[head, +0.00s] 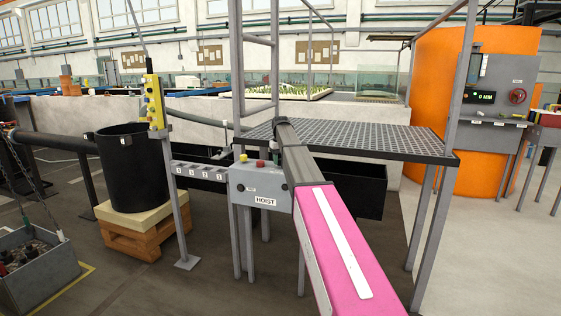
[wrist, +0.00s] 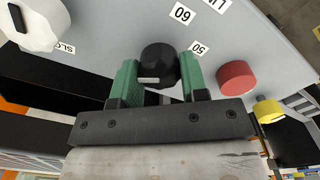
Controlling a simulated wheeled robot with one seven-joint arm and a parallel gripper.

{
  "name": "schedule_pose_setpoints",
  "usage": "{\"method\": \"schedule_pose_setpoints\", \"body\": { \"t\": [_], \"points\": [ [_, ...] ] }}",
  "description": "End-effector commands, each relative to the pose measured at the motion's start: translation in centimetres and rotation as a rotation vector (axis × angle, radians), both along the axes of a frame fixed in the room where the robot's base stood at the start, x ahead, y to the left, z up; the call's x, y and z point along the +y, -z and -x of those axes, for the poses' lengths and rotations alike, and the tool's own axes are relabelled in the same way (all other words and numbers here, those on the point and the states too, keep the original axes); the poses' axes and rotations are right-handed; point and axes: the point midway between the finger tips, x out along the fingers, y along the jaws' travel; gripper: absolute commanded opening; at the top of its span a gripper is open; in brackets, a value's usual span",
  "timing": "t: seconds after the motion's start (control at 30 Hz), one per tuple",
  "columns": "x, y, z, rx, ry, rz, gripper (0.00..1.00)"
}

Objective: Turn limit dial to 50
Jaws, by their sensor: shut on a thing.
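The black limit dial (wrist: 160,58) sits on a grey panel in the wrist view, with a small white mark on its near side. Number labels 60 (wrist: 182,14) and 50 (wrist: 199,47) are beside it, above and to the right. I cannot tell which number the mark lines up with. My gripper (wrist: 158,66) is shut on the dial, with one green finger on each side.
In the wrist view a red button (wrist: 237,78) and a yellow button (wrist: 268,112) lie close right of the fingers, and a white knob (wrist: 35,22) is at upper left. In the head view a black bin (head: 132,170) and yellow button post (head: 154,101) stand left.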

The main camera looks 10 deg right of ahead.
Motion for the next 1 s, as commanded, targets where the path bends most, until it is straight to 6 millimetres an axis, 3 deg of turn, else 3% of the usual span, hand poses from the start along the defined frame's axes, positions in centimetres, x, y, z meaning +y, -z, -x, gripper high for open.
{"method": "schedule_pose_setpoints", "body": {
  "t": [0.6,0.63,0.7,1.0],
  "points": [
    [0.01,-0.07,-0.04,-0.001,-0.038,0.000,0.17],
    [0.01,-0.07,-0.04,-0.001,-0.038,0.000,0.50],
    [0.01,-0.06,-0.04,0.000,-0.038,0.000,0.65],
    [0.01,-0.23,-0.04,-0.001,-0.038,0.000,0.65]
  ]
}}
